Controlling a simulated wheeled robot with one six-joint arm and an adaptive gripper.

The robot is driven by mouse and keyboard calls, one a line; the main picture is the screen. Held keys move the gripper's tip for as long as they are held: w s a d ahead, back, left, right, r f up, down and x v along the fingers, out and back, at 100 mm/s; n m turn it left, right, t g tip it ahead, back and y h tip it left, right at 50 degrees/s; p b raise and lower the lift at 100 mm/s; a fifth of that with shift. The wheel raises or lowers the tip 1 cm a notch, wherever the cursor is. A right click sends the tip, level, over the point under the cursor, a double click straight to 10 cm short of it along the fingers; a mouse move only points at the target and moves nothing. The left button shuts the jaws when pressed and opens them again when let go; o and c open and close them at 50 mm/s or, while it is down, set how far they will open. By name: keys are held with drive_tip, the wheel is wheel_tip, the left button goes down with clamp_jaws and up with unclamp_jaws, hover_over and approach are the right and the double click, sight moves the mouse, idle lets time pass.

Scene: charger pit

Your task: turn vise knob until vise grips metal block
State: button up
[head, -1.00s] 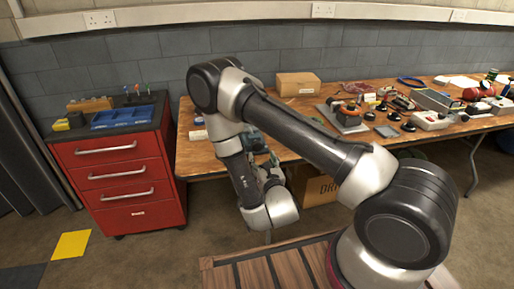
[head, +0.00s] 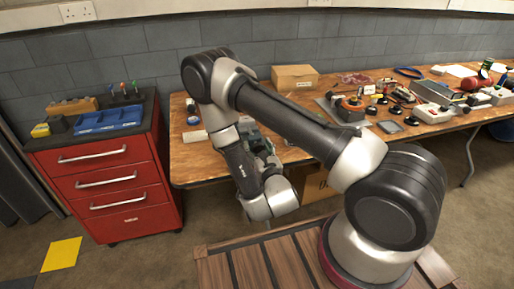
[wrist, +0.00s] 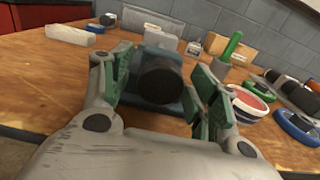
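The vise (wrist: 187,104) is a blue-grey body on the wooden bench, straight ahead in the wrist view. Its dark round knob (wrist: 160,78) faces me. My gripper (wrist: 160,88) is open, with one green-padded finger on each side of the knob. A gap shows between the knob and each finger; I cannot tell how far the fingertips reach around it. The vise jaws and the metal block are mostly hidden behind the knob, so I cannot tell the grip. In the head view my arm partly hides the vise, and my gripper (head: 262,160) is at the bench's front edge.
The wooden bench (head: 200,165) carries a cardboard box (head: 295,77) at the back and several tools to the right. A red drawer cabinet (head: 105,185) stands left. In the wrist view a red-and-white round item (wrist: 250,100) and a blue ring (wrist: 297,128) lie right of the gripper.

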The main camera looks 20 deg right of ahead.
drive_tip(key=c, duration=1)
drive_tip(key=shift+m, duration=0.4)
